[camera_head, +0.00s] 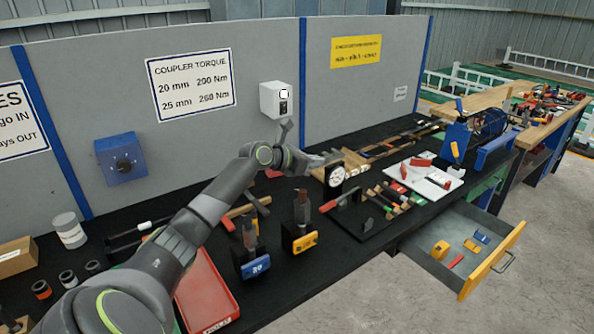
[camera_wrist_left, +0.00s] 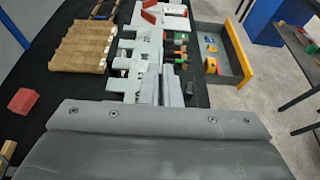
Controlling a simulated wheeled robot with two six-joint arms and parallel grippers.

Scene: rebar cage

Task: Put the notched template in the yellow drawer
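The yellow-fronted drawer (camera_head: 492,262) is pulled open at the right of the bench. It also shows in the left wrist view (camera_wrist_left: 238,48). My right gripper is not in view.
The drawer holds a yellow tape measure (camera_head: 440,249) and small blue and red items. Hand tools with coloured handles (camera_head: 393,199) and a white board (camera_head: 418,178) lie near it. Two upright tools (camera_head: 300,226) and a red tray (camera_head: 207,291) stand nearer me.

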